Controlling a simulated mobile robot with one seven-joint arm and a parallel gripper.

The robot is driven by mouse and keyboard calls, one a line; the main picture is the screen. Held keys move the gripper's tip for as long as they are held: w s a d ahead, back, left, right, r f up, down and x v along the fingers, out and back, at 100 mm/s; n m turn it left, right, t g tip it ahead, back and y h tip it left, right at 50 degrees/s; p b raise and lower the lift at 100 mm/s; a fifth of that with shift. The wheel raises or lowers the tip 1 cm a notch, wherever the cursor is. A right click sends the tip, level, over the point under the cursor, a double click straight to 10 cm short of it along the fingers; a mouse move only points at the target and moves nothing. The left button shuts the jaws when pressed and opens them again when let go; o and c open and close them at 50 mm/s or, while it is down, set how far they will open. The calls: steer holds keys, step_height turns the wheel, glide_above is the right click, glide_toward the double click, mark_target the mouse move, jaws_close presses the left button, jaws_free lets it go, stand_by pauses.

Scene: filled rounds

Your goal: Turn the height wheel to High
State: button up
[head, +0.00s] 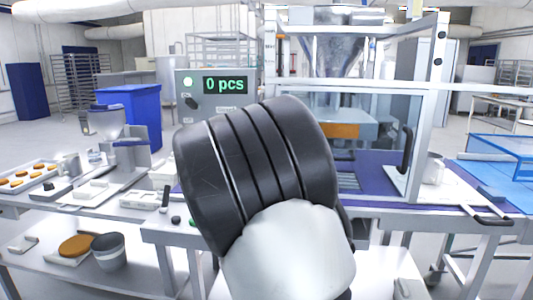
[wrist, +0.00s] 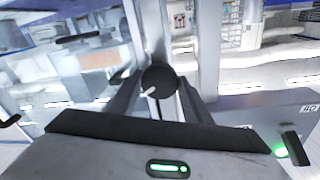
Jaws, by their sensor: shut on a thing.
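A round black knob (wrist: 160,75), which I take to be the height wheel, sits between the fingers of my gripper (wrist: 159,88) in the wrist view. The fingers are shut on its sides. A pale pointer mark on the knob points to the lower left in that view. I cannot see any High label or scale around it. In the head view my own arm covers the middle, so the wheel and my gripper are hidden there.
A grey control box (head: 217,95) with a "0 pcs" display, a dark switch and a green light stands left of the clear-walled machine frame (head: 414,130). A left bench holds a scale and trays. A blue bin (head: 130,112) stands behind.

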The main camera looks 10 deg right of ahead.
steer(key=m+b, duration=0.2)
steer(key=m, duration=0.3)
steer(key=shift+m, duration=0.4)
stand_by(0.3)
steer(key=o, duration=1.1)
steer(key=shift+c, duration=0.2)
steer(key=p+v, duration=0.2)
steer(key=v, duration=1.5)
steer(key=shift+s+r, duration=0.25)
steer(key=shift+r, duration=0.15)
steer(key=shift+a, duration=0.1)
